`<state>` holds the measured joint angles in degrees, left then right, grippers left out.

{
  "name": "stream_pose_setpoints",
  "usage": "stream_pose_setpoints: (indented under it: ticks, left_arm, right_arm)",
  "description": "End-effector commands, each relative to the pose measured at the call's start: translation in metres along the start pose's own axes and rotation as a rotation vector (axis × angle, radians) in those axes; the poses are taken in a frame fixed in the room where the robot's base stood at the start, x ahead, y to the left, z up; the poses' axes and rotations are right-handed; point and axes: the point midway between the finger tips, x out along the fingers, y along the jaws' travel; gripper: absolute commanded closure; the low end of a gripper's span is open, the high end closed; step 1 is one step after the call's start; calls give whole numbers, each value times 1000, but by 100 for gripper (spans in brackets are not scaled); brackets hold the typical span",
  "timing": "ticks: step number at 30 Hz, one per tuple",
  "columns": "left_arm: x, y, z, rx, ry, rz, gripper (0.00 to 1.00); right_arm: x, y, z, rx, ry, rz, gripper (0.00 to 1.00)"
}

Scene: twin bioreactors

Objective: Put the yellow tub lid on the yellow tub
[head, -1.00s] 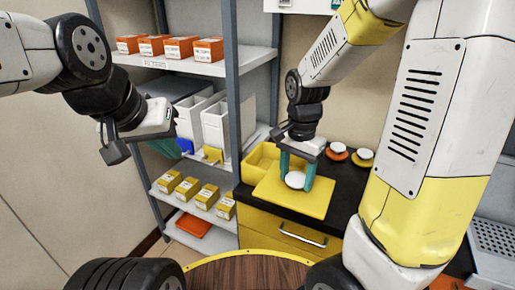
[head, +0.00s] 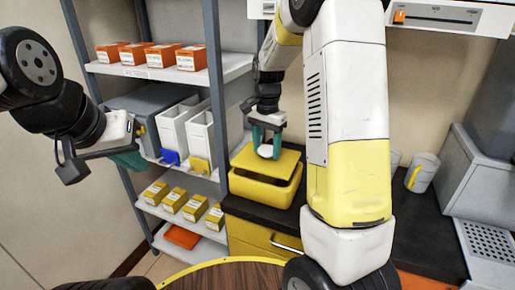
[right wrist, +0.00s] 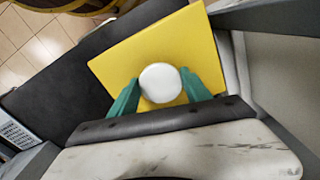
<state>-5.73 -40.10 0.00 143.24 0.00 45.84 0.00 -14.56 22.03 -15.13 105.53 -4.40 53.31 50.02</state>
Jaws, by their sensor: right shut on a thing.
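The yellow tub (head: 262,190) stands on the black counter, in the middle of the head view. The flat yellow square lid (head: 287,160) with a round white knob (head: 266,151) is over the tub. Part of the tub's rim and inside shows along the front and right of the lid. I cannot tell whether the lid touches the rim. My right gripper (head: 266,148) is shut on the knob, with a teal finger on each side; the lid (right wrist: 140,52) also shows in the right wrist view. My left gripper (head: 128,160) hangs before the shelves, its opening unclear.
A shelf rack on the left holds orange boxes (head: 160,54), white bins (head: 185,128) and yellow boxes (head: 184,203). A mug (head: 421,173) and a grey machine (head: 470,190) stand to the right. My right arm hides part of the counter.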

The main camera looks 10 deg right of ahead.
Motion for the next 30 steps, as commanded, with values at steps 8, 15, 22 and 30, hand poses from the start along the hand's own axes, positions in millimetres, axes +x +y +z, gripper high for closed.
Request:
stream_pose_setpoints:
  ticks: [8, 15, 22, 30]
  left_arm:
    - [0, 0, 0, 0, 0, 0, 100]
    - [0, 0, 0, 0, 0, 0, 100]
    - [0, 0, 0, 0, 0, 0, 100]
    - [0, 0, 0, 0, 0, 0, 100]
  right_arm:
    - [18, -6, -9, 0, -2, 3, 89]
    - [36, -6, -9, 0, 0, -1, 89]
    - [39, -6, -9, 0, 0, 0, 89]
    - [39, -6, -9, 0, 0, 0, 22]
